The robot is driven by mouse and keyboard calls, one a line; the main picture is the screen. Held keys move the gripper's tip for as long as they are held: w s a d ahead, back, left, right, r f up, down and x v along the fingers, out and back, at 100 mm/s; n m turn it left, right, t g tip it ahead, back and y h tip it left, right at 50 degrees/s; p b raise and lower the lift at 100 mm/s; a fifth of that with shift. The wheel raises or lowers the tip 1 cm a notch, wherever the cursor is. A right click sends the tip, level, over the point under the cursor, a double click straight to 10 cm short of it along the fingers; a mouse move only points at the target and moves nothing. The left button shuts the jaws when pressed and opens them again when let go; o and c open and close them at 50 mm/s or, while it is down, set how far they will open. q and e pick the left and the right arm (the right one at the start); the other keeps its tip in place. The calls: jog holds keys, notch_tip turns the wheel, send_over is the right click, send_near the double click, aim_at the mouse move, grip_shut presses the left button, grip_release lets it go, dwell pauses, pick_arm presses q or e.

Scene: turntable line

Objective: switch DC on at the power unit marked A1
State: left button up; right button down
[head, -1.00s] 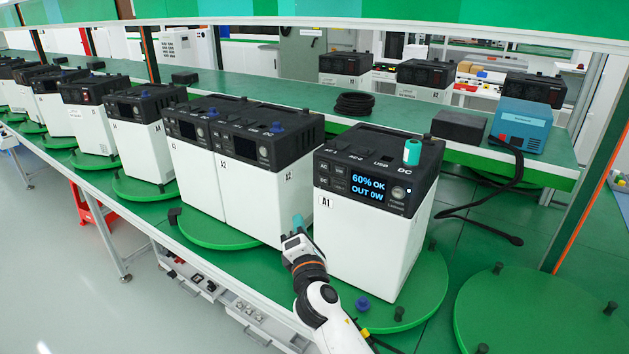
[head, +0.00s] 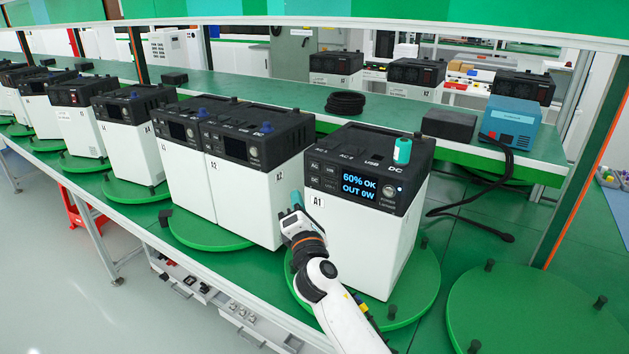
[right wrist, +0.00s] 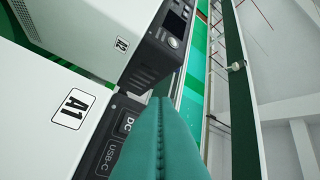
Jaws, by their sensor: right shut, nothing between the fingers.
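The power unit marked A1 (head: 355,245) is a white box with a black top on a green turntable (head: 425,285). Its lit screen (head: 360,187) reads 60% OK, OUT 0W. The DC button (head: 314,182) is at the lower left of its panel; it also shows in the right wrist view (right wrist: 127,123). My right gripper (head: 296,199) has teal fingers, shut and empty, just left of the panel at about the button's height. In the right wrist view its fingertips (right wrist: 160,101) are close beside the DC button; I cannot tell whether they touch. My left gripper is not in view.
The unit marked A2 (head: 245,200) stands close to the left of A1, leaving a narrow gap. A teal cylinder (head: 402,151) stands on A1's top. A blue box (head: 510,123) with a black cable is behind right. An empty turntable (head: 535,310) is at right.

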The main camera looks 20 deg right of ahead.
aim_at(309, 175)
jog(key=shift+w+d, duration=0.8)
jog(key=shift+d, duration=0.2)
jog(key=shift+w+d, duration=0.75)
jog(key=shift+d, duration=0.25)
dwell(0.6)
jog(key=shift+w+d, duration=0.25)
jog(key=shift+d, duration=0.1)
jog(key=shift+w+d, duration=0.2)
jog(key=shift+d, duration=0.05)
dwell(0.8)
jog(key=shift+a, duration=0.1)
jog(key=shift+s+a, duration=0.45)
jog(key=shift+a, duration=0.05)
jog(key=shift+s+a, duration=0.8)
jog(key=shift+a, duration=0.2)
jog(key=shift+s+a, duration=0.75)
jog(key=shift+a, duration=0.25)
